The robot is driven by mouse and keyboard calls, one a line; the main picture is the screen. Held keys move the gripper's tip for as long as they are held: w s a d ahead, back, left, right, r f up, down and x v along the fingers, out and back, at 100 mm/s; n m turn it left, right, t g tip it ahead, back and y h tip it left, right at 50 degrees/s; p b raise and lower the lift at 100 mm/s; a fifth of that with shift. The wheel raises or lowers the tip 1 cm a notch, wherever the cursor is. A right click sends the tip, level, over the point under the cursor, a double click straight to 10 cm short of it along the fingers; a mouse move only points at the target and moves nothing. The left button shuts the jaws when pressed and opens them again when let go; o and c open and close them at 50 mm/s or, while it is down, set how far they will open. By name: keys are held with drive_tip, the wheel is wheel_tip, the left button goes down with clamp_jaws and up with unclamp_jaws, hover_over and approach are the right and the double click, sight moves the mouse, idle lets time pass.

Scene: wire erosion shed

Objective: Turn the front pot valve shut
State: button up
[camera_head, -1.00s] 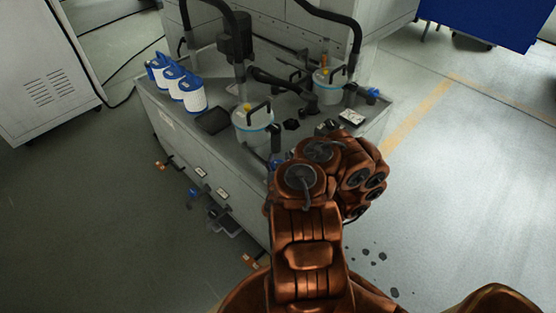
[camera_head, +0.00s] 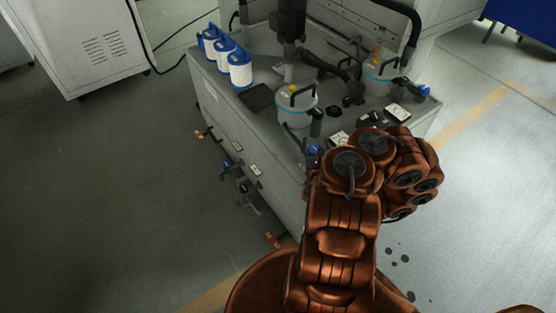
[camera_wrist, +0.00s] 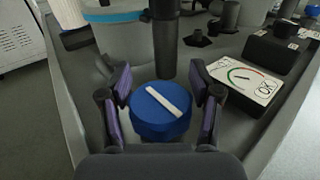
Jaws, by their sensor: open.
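The front pot valve has a round blue knob (camera_wrist: 160,110) with a white bar on top, slanting down to the right in the wrist view. In the head view a bit of the blue knob (camera_head: 313,150) shows beside my arm. I see no clear contact; small gaps seem to remain. The front pot (camera_head: 296,104) is pale with a blue band and stands just behind the valve. My arm hides the gripper in the head view.
A dark upright pipe (camera_wrist: 165,40) stands right behind the knob. A gauge box (camera_wrist: 243,78) sits close to the right finger. The tank's raised rim (camera_wrist: 62,95) runs along the left. A rear pot (camera_head: 379,78) with another blue knob (camera_head: 424,91) stands further back.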

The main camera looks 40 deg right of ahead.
drive_tip(key=shift+f+n+t+y+b, duration=0.15)
drive_tip(key=shift+n+t+y+b, duration=0.2)
drive_tip(key=shift+n+t+y, duration=0.4)
drive_tip(key=n+y+b, duration=0.1)
drive_tip(key=t+y+b, duration=0.1)
drive_tip(key=y, duration=0.1)
drive_tip(key=shift+w+a+n+b, duration=0.1)
drive_tip(key=shift+a+n+b, duration=0.1)
drive_tip(key=shift+n+b, duration=0.15)
drive_tip(key=n+y+b, duration=0.1)
drive_tip(key=b, duration=0.1)
drive_tip(key=n+t+y+b, duration=0.1)
drive_tip(key=y+b, duration=0.1)
drive_tip(key=b, duration=0.1)
drive_tip(key=shift+w+a, duration=0.1)
drive_tip(key=shift+a, duration=0.15)
drive_tip(key=n+y+b, duration=0.1)
drive_tip(key=y+b, duration=0.1)
drive_tip(key=b, duration=0.2)
drive_tip(key=shift+a+n+t, duration=0.15)
drive_tip(key=shift+n+t, duration=0.1)
drive_tip(key=shift+n, duration=0.05)
drive_tip(key=shift+a+n+y+b, duration=0.1)
drive_tip(key=shift+n+y+b, duration=0.4)
drive_tip(key=shift+y+b, duration=0.35)
